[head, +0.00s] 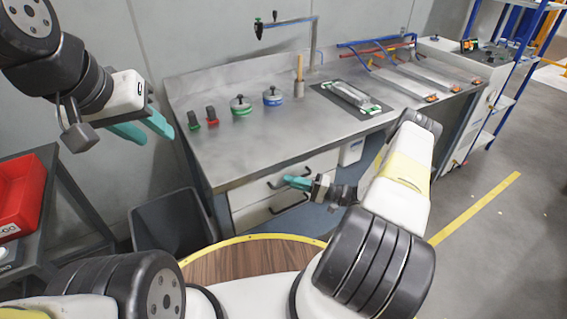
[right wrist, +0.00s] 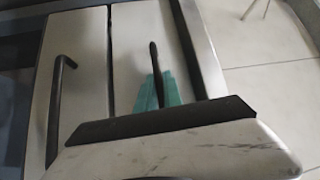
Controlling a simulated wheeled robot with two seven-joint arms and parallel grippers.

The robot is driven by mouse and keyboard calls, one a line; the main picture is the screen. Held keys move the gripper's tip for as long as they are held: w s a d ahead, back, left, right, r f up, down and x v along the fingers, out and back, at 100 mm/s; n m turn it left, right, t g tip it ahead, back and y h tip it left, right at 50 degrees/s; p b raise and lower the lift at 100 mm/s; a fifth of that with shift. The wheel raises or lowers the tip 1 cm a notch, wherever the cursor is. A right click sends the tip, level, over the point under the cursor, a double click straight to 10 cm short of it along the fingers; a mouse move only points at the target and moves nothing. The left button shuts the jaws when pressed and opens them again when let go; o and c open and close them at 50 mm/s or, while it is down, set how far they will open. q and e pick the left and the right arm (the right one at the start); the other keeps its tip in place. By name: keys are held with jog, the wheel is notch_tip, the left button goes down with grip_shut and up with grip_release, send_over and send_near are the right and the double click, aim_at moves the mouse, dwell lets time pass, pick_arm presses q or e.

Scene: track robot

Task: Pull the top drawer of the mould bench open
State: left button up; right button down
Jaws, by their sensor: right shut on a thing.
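The mould bench (head: 235,160) has a steel top and two pale drawer fronts below its front edge. The top drawer (head: 315,165) looks shut, its front roughly in line with the lower one. The teal fingers of my right gripper (head: 297,183) are at its dark bar handle (head: 270,185). In the right wrist view, my right gripper's fingers (right wrist: 157,92) sit on both sides of the top drawer's handle (right wrist: 154,55), shut on it. The top drawer front (right wrist: 135,40) shows around them. My left gripper (head: 143,128) is open and empty, left of the bench.
The lower drawer (head: 245,218) has its own bar handle, also seen in the right wrist view (right wrist: 57,100). A dark bin (head: 170,225) stands left of the drawers. A red crate (head: 20,195) is on a rack at far left. Open floor (head: 480,240) lies to the right.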

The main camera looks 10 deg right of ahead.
jog(key=s+d, duration=0.4)
jog(key=s, duration=0.7)
jog(key=s+d, duration=0.4)
jog(key=s, duration=0.6)
jog(key=s+d, duration=0.4)
jog(key=s, duration=0.7)
jog(key=shift+s, duration=0.35)
jog(key=c, duration=1.8)
grip_release()
jog(key=shift+o, duration=0.2)
jog(key=v, duration=0.7)
jog(key=shift+d, duration=0.35)
jog(key=shift+s, duration=0.15)
